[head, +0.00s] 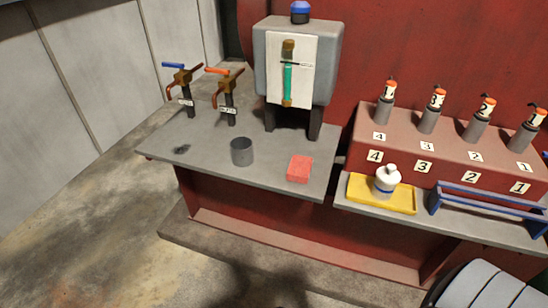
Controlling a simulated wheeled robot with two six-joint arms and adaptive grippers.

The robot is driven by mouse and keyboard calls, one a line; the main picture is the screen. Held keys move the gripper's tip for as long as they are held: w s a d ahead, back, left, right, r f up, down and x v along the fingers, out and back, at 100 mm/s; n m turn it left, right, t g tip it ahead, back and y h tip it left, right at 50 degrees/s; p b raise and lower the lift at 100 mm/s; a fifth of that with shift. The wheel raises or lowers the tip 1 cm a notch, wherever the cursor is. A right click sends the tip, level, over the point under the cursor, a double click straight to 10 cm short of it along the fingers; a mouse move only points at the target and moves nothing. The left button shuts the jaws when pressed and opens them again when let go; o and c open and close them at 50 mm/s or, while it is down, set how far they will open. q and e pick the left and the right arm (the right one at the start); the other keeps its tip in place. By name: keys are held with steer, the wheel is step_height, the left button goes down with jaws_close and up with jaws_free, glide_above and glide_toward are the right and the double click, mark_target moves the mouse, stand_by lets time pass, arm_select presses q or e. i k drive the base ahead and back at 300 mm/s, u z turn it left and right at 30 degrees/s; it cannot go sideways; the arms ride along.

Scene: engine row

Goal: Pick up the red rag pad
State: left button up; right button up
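The red rag pad (299,168) lies flat on the grey bench top (215,165), near its right end and close to the front edge. It is a small red block with nothing on top of it. Neither of my grippers shows in the head view.
A grey cup (242,151) stands left of the pad. Behind are a grey tank (325,62) on legs and two valves (183,84) (228,97) with handles. To the right, a yellow tray (405,197) holds a white bottle (387,181), beside a blue rack (485,208).

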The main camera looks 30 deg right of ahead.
mark_target(299, 170)
steer(key=z, duration=0.45)
steer(key=i, duration=0.9)
steer(key=z, duration=0.75)
